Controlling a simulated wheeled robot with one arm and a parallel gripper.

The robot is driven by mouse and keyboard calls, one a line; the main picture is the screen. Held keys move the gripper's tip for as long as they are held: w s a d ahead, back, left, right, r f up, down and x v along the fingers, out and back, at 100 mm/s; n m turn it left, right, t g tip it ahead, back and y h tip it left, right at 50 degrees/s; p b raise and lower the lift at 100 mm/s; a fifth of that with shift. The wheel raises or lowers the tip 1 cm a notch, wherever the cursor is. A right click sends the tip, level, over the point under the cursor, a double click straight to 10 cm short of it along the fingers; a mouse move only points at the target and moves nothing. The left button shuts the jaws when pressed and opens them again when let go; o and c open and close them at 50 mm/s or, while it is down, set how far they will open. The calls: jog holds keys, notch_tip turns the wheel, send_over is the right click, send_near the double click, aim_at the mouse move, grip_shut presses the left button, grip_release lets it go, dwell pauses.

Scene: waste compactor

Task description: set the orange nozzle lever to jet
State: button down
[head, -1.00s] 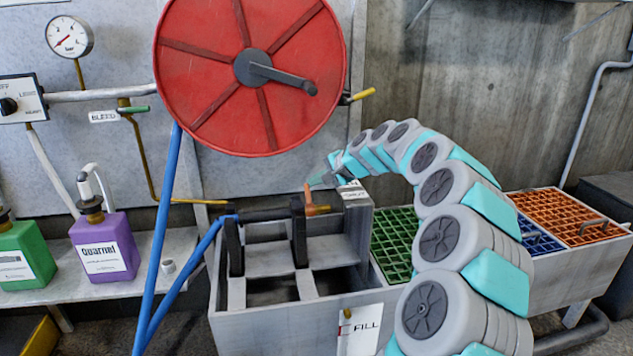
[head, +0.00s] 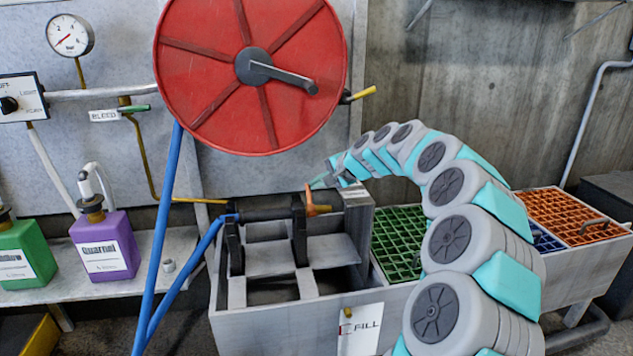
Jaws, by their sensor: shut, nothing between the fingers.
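The orange nozzle lever (head: 308,194) stands roughly upright on the nozzle, just behind its orange tip (head: 320,210). The dark nozzle body (head: 268,214) lies across black brackets (head: 299,232) on the grey trough, with the blue hose at its left end. My gripper (head: 316,183) is shut and empty, its small teal fingertips close beside the lever's upper end on the right. I cannot tell whether they touch it. The setting labels by the nozzle are partly hidden by my arm and too small to read.
A red hose reel (head: 250,70) hangs above the nozzle. Green (head: 400,240) and orange (head: 570,215) grates lie to the right, partly behind my arm. A purple jug (head: 105,245) and a green jug (head: 25,255) stand on the left shelf.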

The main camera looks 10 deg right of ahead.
jog(key=shift+s+d+r, duration=0.1)
jog(key=shift+s, duration=0.2)
jog(key=s+d+r, duration=0.6)
jog(key=r, duration=0.4)
jog(key=s+a+f+n+g+h, duration=0.1)
jog(key=s+a+f+n+g, duration=0.25)
jog(key=s+a, duration=0.55)
jog(key=s+a+f+n+g, duration=0.25)
jog(key=s+a+n, duration=0.2)
jog(key=s, duration=0.75)
jog(key=s+d+f+n+g+h, duration=0.1)
jog(key=s+f, duration=0.3)
jog(key=s, duration=0.6)
jog(key=s+d+f+n+g+h, duration=0.1)
jog(key=s+f, duration=0.4)
jog(key=s, duration=0.5)
jog(key=s+d+f+n+g+h, duration=0.1)
jog(key=s+f, duration=0.4)
jog(key=s, duration=0.6)
jog(key=d+g+h, duration=0.1)
jog(key=d+h, duration=0.1)
jog(key=shift+d+f+g, duration=0.2)
jog(key=shift+d+g, duration=0.1)
jog(key=shift+a, duration=0.1)
